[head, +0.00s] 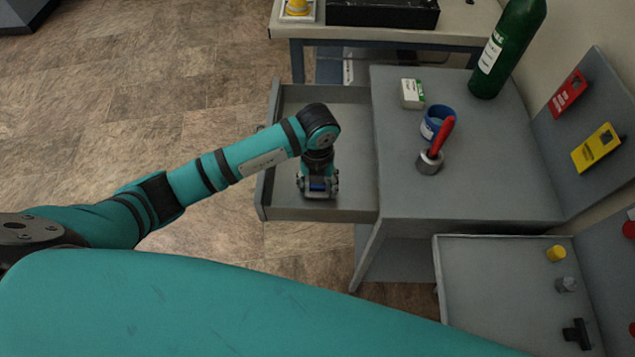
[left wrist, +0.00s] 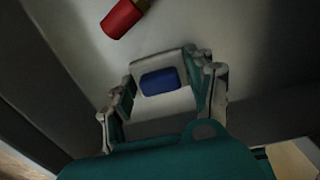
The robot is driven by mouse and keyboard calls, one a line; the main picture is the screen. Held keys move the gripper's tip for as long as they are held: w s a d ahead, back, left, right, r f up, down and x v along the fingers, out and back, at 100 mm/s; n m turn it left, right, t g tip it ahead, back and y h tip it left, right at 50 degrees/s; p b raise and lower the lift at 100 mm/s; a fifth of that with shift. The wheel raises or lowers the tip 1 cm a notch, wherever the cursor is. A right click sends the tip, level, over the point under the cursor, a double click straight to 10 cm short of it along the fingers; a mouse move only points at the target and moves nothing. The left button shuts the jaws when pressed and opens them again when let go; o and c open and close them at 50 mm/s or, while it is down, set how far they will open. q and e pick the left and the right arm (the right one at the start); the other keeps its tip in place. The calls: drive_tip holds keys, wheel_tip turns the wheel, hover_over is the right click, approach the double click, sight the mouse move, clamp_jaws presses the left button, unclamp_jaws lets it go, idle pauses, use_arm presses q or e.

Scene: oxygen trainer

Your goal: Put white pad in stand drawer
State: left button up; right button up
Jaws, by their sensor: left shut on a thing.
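The stand drawer (head: 352,130) is pulled open to the left of the grey stand top (head: 480,180) in the head view. My left gripper (head: 318,186) is inside the drawer's outline, near its front wall, pointing down. In the left wrist view the gripper (left wrist: 165,88) is shut on a white pad (left wrist: 168,104) with a blue patch on it. In the head view the arm and fingers hide most of the pad. I cannot tell whether the pad touches the drawer floor. My right gripper is not in view.
A red item (left wrist: 122,18) shows beyond the gripper. A grey tray (head: 490,285) stands lower right.

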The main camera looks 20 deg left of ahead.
use_arm(q)
drive_tip(key=shift+f, duration=0.2)
drive_tip(key=o, duration=1)
drive_tip(key=shift+r, duration=0.1)
drive_tip(key=shift+o, duration=0.2)
wheel_tip(320, 180, up, 12)
drive_tip(key=shift+r, duration=0.15)
